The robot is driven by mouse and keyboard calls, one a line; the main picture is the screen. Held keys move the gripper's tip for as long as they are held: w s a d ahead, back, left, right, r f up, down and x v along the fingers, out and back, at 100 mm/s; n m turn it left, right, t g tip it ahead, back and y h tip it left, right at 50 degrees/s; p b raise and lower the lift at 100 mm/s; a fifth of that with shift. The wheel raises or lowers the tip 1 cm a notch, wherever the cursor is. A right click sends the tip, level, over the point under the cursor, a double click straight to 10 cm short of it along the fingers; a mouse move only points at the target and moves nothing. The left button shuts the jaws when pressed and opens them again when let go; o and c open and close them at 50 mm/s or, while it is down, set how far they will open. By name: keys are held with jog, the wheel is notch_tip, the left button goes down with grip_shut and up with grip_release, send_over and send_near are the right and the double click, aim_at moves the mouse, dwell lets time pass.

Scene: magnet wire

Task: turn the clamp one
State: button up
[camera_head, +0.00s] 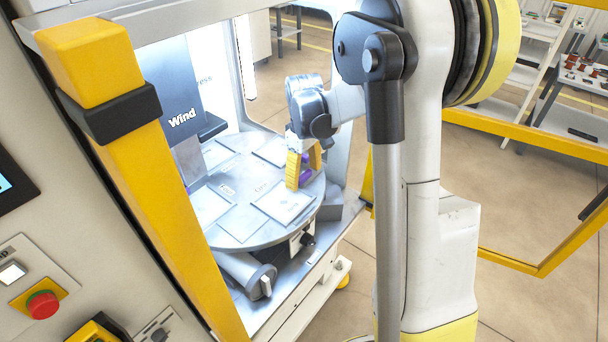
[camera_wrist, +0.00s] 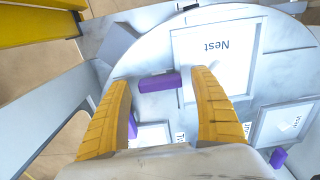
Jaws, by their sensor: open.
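My gripper (camera_head: 304,170) hangs over the right side of the round table, its yellow fingers apart and empty. In the wrist view, my gripper (camera_wrist: 162,78) has its open fingertips on either side of a purple bar-shaped clamp (camera_wrist: 159,82). I cannot tell the height gap. A second purple piece (camera_wrist: 132,126) is partly hidden behind the left finger. A third (camera_wrist: 278,157) shows at lower right. I cannot read which is clamp one.
The round table (camera_head: 236,236) carries several flat plates. A grey column marked "Wind" (camera_head: 175,95) rises at its back left. A yellow frame post (camera_head: 150,160) stands at left. A grey block (camera_head: 331,203) sits beside the table's right rim.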

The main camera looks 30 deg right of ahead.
aim_at(304, 175)
notch_tip(304, 175, up, 12)
dwell(0.5)
dwell(0.3)
